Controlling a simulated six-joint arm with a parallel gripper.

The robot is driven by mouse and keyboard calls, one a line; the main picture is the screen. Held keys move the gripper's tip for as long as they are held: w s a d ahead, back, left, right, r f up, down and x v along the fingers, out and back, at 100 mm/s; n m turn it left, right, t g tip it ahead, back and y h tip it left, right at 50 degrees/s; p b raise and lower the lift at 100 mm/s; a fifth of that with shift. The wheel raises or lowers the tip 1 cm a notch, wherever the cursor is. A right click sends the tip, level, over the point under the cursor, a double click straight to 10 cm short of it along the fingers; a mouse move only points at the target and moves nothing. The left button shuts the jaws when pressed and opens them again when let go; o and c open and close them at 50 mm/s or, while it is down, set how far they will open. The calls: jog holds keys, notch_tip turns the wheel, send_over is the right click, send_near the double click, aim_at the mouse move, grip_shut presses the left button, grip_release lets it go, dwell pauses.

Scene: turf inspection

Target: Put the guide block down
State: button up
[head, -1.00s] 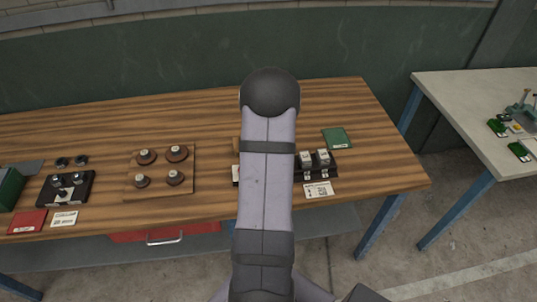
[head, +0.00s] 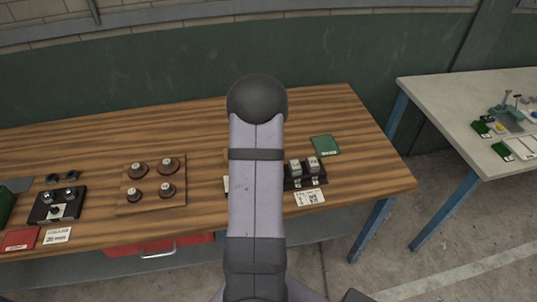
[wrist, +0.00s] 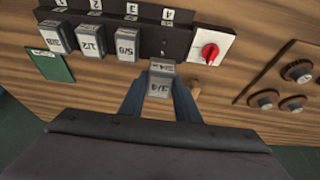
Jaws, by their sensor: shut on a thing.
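In the wrist view, my gripper (wrist: 160,97) has blue fingers shut on a grey guide block (wrist: 161,79) marked 3/4. The held block is in front of the slot-4 end of a dark rack (wrist: 142,38). Grey blocks marked 3/8 (wrist: 56,38), 1/2 (wrist: 90,41) and 5/8 (wrist: 127,45) sit in the rack to its left. No block shows at the label 4. I cannot tell the held block's height or whether it touches anything. In the head view, my arm hides the gripper and part of the rack (head: 305,182).
A white card with a red knob (wrist: 210,51) adjoins the rack's slot-4 end. A green pad (head: 325,146) lies near its other end. A wooden board with several round brown pieces (head: 128,190) lies left of my arm on the wooden table (head: 200,120).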

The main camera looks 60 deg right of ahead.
jog(key=w+d+b, duration=0.2)
jog(key=d+b, duration=0.8)
jog(key=d, duration=0.6)
jog(key=shift+w+d, duration=0.2)
jog(key=shift+d, duration=0.1)
jog(key=shift+f+p, duration=1.35)
jog(key=shift+f, duration=3.55)
jog(key=shift+f, duration=0.15)
jog(key=o, duration=1)
jog(key=shift+o, duration=0.2)
